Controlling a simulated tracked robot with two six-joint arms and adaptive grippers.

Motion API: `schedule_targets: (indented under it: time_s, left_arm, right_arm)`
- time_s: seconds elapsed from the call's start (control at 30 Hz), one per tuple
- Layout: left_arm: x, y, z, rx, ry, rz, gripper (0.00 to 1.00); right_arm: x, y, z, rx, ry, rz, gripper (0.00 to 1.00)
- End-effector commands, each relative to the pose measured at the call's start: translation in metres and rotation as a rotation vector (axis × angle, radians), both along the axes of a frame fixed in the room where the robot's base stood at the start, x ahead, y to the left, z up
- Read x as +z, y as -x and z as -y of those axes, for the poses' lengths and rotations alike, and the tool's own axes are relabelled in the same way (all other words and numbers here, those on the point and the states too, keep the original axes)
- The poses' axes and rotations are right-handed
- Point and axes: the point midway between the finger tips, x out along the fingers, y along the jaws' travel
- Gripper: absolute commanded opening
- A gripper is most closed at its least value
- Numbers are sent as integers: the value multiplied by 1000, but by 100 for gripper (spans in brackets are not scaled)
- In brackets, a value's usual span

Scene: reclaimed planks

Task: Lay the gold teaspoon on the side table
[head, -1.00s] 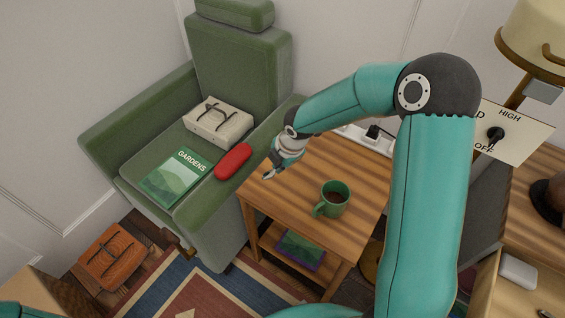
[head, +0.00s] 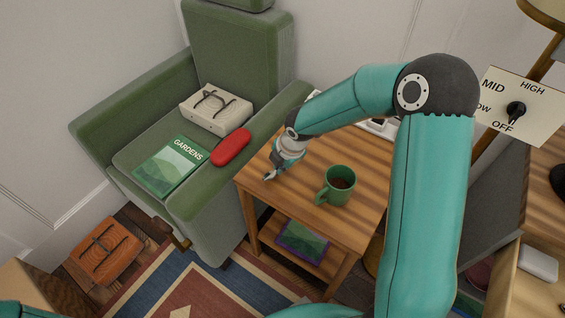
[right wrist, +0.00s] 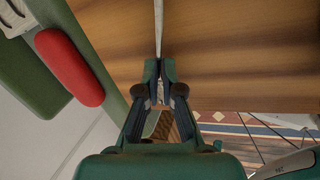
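The wooden side table (head: 345,228) stands right of the green armchair. My right gripper (head: 269,176) is over its left part, low near the top. In the right wrist view the fingers (right wrist: 159,72) are close together on a thin pale strip, which looks like the teaspoon (right wrist: 158,28) seen edge-on. It points away from the fingers over the striped wood. Its gold colour does not show, and I cannot tell whether it touches the table. My left gripper is out of view.
A green mug (head: 338,186) with dark contents stands on the table, right of my right gripper. A lower shelf holds a book (head: 302,241).

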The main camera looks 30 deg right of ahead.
Motion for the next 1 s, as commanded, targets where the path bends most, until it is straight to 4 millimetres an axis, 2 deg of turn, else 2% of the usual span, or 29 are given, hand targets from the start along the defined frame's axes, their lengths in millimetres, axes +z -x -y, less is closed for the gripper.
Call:
schedule_targets:
  time_s: [0.1,0.47,0.5,0.67,0.9,1.0]
  left_arm:
    - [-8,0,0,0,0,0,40]
    - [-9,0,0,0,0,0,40]
    - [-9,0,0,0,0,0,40]
    - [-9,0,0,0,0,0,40]
    - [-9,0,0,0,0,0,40]
    - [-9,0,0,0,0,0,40]
  right_arm:
    - [-8,0,0,0,0,0,0]
    - [-9,0,1,-1,0,0,0]
    - [-9,0,1,-1,0,0,8]
    - [-9,0,1,-1,1,0,35]
    - [-10,1,1,-1,1,-1,36]
    - [-10,1,1,-1,0,-1,53]
